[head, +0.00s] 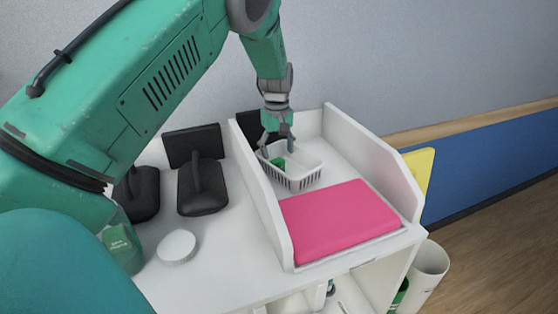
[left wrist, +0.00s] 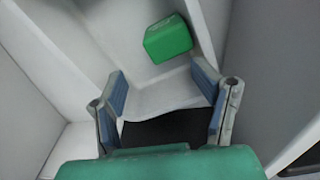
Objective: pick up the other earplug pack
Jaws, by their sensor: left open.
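A small green pack (head: 278,162), which looks like the earplug pack, lies inside a white slotted basket (head: 298,182) at the back of the walled white counter section. In the left wrist view the green pack (left wrist: 168,39) is a rounded block just beyond my fingertips. My left gripper (head: 277,142) reaches down over the basket from above. In the left wrist view, my left gripper (left wrist: 157,75) is open, its two blue-padded fingers spread apart with nothing between them. The pack is apart from both fingers. My right gripper is not in view.
White side panels flank the basket, and a pink pad (head: 340,220) lies in front of it. To the left stand black stands (head: 202,190), a round white lid (head: 177,247) and a green-labelled bottle (head: 121,245). A white bin (head: 430,270) stands below right.

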